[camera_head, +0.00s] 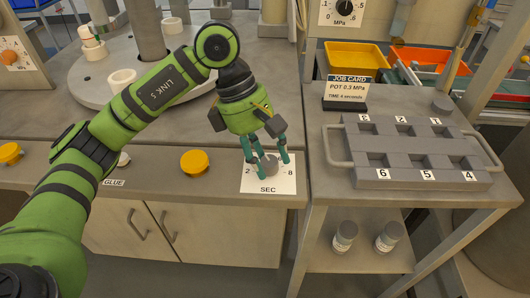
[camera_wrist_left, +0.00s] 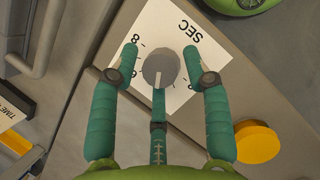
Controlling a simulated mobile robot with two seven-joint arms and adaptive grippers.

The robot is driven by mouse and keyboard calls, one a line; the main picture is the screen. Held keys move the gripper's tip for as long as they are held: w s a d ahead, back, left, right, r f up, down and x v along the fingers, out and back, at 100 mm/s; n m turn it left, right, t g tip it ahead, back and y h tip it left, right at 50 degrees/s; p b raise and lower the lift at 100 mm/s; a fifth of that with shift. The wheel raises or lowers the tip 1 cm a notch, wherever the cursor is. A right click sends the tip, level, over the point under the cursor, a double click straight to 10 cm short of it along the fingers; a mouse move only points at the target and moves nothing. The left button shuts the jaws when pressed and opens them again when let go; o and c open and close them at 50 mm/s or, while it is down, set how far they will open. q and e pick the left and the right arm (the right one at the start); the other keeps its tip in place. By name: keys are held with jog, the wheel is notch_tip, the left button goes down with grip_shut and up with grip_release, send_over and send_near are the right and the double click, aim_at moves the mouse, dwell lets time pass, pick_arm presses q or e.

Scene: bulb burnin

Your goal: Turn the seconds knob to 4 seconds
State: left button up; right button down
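The seconds knob (camera_head: 269,163) is a grey round knob on a white dial plate (camera_head: 284,185) marked SEC, with 2 at its left and 8 at its right. In the left wrist view the knob (camera_wrist_left: 160,68) has a pale pointer line running toward the picture's bottom, on the side away from SEC; the number there is hidden. My left gripper (camera_head: 265,160) points down over the knob. Its teal fingers stand around the knob, and the left wrist view shows gaps beside it, so the gripper (camera_wrist_left: 160,85) is open. My right gripper is not in view.
A yellow button (camera_head: 194,162) is left of the dial, with another yellow button (camera_head: 11,153) farther left. A job card (camera_head: 346,88) reads 0.3 MPa and 4 seconds. A grey numbered socket tray (camera_head: 400,177) stands at right. Two small jars (camera_head: 345,236) are on the shelf below.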

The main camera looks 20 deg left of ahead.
pick_arm(q)
jog(key=shift+s+d, duration=0.1)
jog(key=shift+d, duration=0.05)
jog(key=shift+a+r, duration=0.2)
jog(key=shift+r, duration=0.05)
jog(key=v, duration=1.1)
jog(key=shift+r, duration=0.25)
